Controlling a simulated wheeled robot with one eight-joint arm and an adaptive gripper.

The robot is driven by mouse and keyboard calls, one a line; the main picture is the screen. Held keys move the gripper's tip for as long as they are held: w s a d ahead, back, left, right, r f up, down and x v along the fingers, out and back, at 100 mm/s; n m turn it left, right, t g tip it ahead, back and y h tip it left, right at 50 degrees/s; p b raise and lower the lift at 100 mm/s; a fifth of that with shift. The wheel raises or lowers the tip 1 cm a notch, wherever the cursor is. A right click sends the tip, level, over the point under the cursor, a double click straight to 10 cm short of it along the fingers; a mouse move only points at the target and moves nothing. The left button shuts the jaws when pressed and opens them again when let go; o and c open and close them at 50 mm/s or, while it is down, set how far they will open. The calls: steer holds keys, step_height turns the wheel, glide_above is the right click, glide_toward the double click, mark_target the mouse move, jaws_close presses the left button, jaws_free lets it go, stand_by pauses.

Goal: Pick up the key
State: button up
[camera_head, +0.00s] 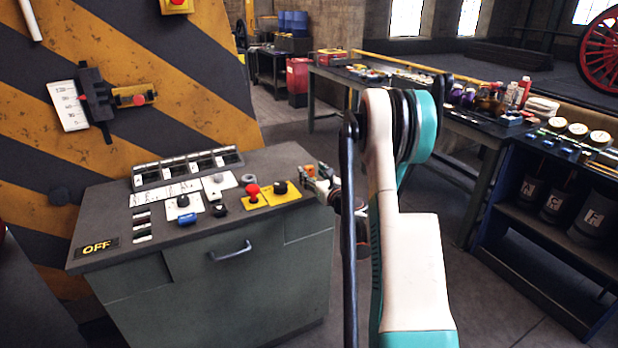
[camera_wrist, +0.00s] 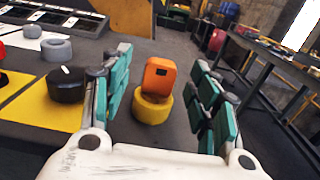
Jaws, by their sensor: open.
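In the wrist view, an orange block-shaped piece with a small dark mark, which looks like the key (camera_wrist: 160,74), stands upright in a round yellow base (camera_wrist: 152,108). The base sits on the dark top of the control desk. My gripper (camera_wrist: 163,68) is open, with teal finger pads on the left and right of the orange piece. I see gaps on both sides, so the pads do not appear to touch it.
Left of the gripper, a black knob (camera_wrist: 68,86) on a yellow plate and a grey knob (camera_wrist: 56,48) stand close by.

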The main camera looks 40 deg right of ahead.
mark_target(310, 170)
steer(key=w, duration=0.2)
steer(key=shift+w+d+f+b, duration=0.3)
steer(key=shift+d+f+b, duration=0.05)
steer(key=shift+b, duration=0.05)
steer(key=shift+w+d+r, duration=0.1)
steer(key=shift+w+d, duration=0.05)
steer(key=shift+w, duration=0.25)
steer(key=c, duration=1.2)
steer(key=shift+r, duration=0.2)
